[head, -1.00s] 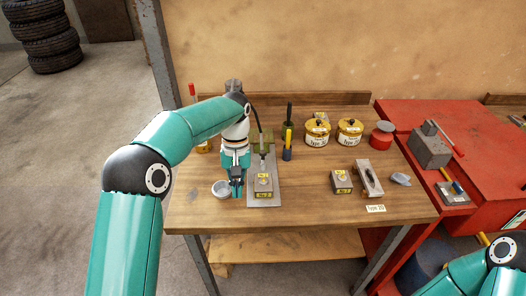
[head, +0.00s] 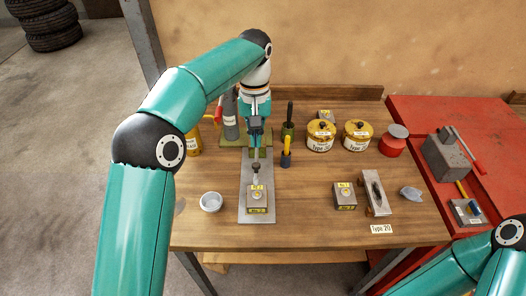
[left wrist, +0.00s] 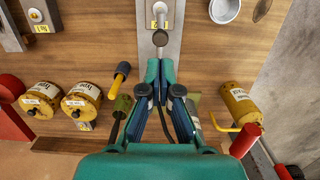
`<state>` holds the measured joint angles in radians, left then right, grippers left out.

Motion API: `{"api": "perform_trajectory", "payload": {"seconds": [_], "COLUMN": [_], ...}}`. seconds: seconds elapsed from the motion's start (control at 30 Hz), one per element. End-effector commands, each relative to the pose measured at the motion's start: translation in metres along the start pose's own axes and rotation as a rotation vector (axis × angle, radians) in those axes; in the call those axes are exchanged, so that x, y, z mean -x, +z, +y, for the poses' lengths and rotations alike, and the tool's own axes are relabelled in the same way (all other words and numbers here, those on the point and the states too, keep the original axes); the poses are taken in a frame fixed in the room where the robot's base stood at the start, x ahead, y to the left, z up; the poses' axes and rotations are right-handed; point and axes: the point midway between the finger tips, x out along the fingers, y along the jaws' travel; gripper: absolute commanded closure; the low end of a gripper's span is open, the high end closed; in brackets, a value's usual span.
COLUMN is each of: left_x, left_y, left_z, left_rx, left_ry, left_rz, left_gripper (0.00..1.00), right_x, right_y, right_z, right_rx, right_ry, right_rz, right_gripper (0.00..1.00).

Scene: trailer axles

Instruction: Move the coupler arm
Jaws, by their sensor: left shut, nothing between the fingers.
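My left gripper (head: 256,152) points down over the back part of a grey metal plate (head: 244,190). It is shut and empty. A dark round knob (head: 256,167) stands on the plate just in front of the fingertips; it is probably the end of the coupler arm. The left wrist view shows the knob (left wrist: 160,38) just beyond the closed fingertips (left wrist: 160,62); I cannot tell whether they touch. A grey block with yellow labels (head: 257,198) sits on the plate's front end. My gripper hides the back of the plate. My right gripper is out of view.
A small pale cup (head: 210,202) stands left of the plate. Yellow tins (head: 320,137), a second labelled block (head: 344,196) and a grey plate piece (head: 377,193) lie farther right. The wood between is clear.

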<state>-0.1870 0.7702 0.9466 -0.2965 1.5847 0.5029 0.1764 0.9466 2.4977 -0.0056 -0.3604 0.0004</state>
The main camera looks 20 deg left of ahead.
Motion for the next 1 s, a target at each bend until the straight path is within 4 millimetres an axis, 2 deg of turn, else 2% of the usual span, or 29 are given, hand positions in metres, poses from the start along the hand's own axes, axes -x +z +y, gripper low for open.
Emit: {"api": "perform_trajectory", "payload": {"seconds": [0.57, 0.8, 1.0], "left_x": [-0.004, -0.028, -0.057], "left_y": [0.000, 0.001, 0.000], "left_z": [0.002, 0.002, 0.003], "left_rx": [-0.005, -0.006, -0.007], "left_ry": [-0.001, -0.002, -0.001], "left_rz": [-0.001, -0.003, -0.001], "left_gripper": [1.00, 1.00, 1.00], "right_x": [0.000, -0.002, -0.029], "right_y": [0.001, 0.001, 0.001], "right_z": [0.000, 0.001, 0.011], "right_rx": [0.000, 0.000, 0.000], "right_ry": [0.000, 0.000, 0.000], "right_rz": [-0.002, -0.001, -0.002], "right_gripper": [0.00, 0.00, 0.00]}}
